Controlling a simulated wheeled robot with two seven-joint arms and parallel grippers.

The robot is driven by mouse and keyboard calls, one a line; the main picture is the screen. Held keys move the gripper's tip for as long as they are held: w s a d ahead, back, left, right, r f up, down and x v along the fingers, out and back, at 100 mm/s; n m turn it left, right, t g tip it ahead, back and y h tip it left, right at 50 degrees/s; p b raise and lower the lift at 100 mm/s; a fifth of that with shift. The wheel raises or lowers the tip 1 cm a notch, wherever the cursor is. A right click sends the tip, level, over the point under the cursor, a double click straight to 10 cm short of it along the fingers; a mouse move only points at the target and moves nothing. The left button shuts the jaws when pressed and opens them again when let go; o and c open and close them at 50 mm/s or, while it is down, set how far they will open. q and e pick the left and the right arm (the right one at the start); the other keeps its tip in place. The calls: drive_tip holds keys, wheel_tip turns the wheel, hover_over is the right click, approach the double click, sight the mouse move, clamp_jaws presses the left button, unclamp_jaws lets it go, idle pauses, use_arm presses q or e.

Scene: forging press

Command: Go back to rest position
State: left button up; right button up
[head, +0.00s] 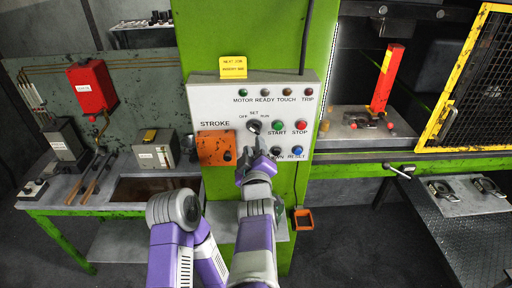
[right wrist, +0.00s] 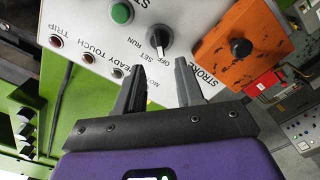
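The control panel (head: 225,95) stands on a green press column. Its black selector knob (head: 254,126) has OFF, SET and RUN labels around it. The knob shows closely in the right wrist view (right wrist: 158,38), with a white pointer mark; I cannot tell surely which label it points at. My right gripper (head: 262,147) is in front of the panel, just below the knob. In the right wrist view its two fingers (right wrist: 158,67) are apart with nothing between them, and the knob lies beyond the tips. Contact with the panel cannot be told. My left gripper is not in view.
Green START (head: 278,126) and red STOP (head: 299,127) buttons sit close right of the knob. An orange STROKE box (head: 216,148) is at its left. A workbench (head: 75,185) stands left; a yellow-framed mesh guard (head: 465,85) is at the right.

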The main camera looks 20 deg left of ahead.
drive_tip(key=shift+w, duration=0.1)
idle(0.3)
drive_tip(key=w+d+f+m+g+h+b, duration=0.1)
drive_tip(key=w+d+f+m+g+h, duration=0.1)
drive_tip(key=d+f, duration=0.65)
drive_tip(key=w+d+f+m+g+h+b, duration=0.1)
drive_tip(key=w+d+f+g+h+b, duration=0.15)
drive_tip(key=f, duration=1.15)
drive_tip(key=s+d+f+m+g+b, duration=0.1)
drive_tip(key=s+d+f+m+g, duration=0.1)
drive_tip(key=d+f, duration=0.45)
drive_tip(key=s+d+f+m+g, duration=0.1)
drive_tip(key=s+d+f, duration=0.15)
drive_tip(key=f, duration=0.75)
drive_tip(key=s+d+f+m+g+b, duration=0.2)
drive_tip(key=s+d+f+g, duration=0.15)
drive_tip(key=s+f, duration=0.4)
drive_tip(key=s+d+f+m+g+b, duration=0.25)
drive_tip(key=s+d+f, duration=0.2)
drive_tip(key=f, duration=0.55)
drive_tip(key=s+a+f+m+g+y+b, duration=0.1)
drive_tip(key=s+f+m, duration=0.1)
drive_tip(key=s, duration=0.4)
drive_tip(key=s+a+f+m+g+y+b, duration=0.1)
drive_tip(key=s+f+m+g+y, duration=0.1)
drive_tip(key=s, duration=0.5)
drive_tip(key=shift+a+f+m, duration=0.15)
drive_tip(key=shift+f+m, duration=0.3)
drive_tip(key=shift+f, duration=0.3)
